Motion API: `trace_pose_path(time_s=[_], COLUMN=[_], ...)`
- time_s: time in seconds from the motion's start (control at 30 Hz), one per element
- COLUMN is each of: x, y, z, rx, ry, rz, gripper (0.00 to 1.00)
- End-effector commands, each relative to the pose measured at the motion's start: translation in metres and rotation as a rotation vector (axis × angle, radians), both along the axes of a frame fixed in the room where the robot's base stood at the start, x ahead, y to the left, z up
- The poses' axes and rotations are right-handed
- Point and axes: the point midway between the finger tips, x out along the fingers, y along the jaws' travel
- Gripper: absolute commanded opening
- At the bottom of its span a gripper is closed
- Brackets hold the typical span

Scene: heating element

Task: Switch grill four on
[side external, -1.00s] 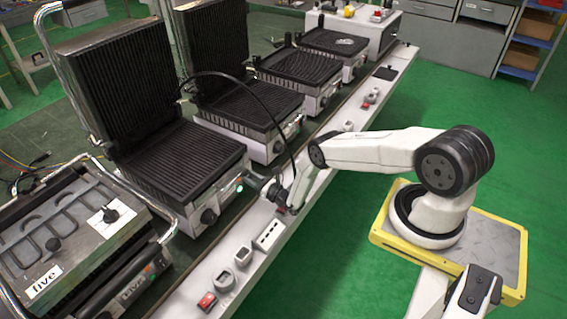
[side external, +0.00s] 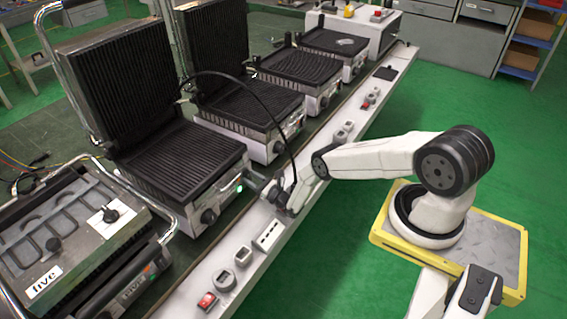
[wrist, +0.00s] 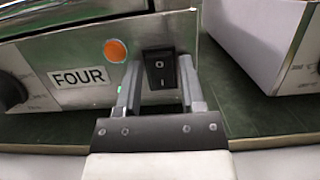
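Grill four (side external: 160,160) stands with its ribbed lid raised in the side view. Its front panel (wrist: 75,95) fills the left of the wrist view, with a "FOUR" label (wrist: 78,77) and an orange round lamp (wrist: 115,50). A black rocker switch (wrist: 160,68), marked O above and I below, sits right of the lamp. My gripper (wrist: 160,80) is open, its fingers either side of the switch; I cannot tell if they touch the panel. A small green light (wrist: 120,88) shows beside the left finger. In the side view my gripper (side external: 258,180) is at the panel's right end.
A grill marked "FIVE" (side external: 75,235) is closed at the lower left. More grills (side external: 250,105) stand behind grill four. A black cable (side external: 270,105) arches over my gripper. The white ledge (side external: 225,260) in front carries small switches and sockets.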

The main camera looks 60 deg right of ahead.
Motion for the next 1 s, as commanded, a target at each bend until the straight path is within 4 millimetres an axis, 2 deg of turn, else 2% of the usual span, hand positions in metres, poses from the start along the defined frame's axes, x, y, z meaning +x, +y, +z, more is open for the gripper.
trace_pose_path(time_s=[0.37, 0.53, 0.7, 1.0], x=[-0.010, -0.025, -0.051, -0.048], y=[-0.001, 0.000, 0.000, 0.000], z=[-0.003, -0.007, -0.014, 0.009], rx=[-0.001, 0.001, 0.001, 0.000], ry=[0.001, 0.002, 0.003, -0.001], rz=[-0.001, 0.000, -0.002, 0.000], gripper=[0.50, 0.50, 0.50, 0.50])
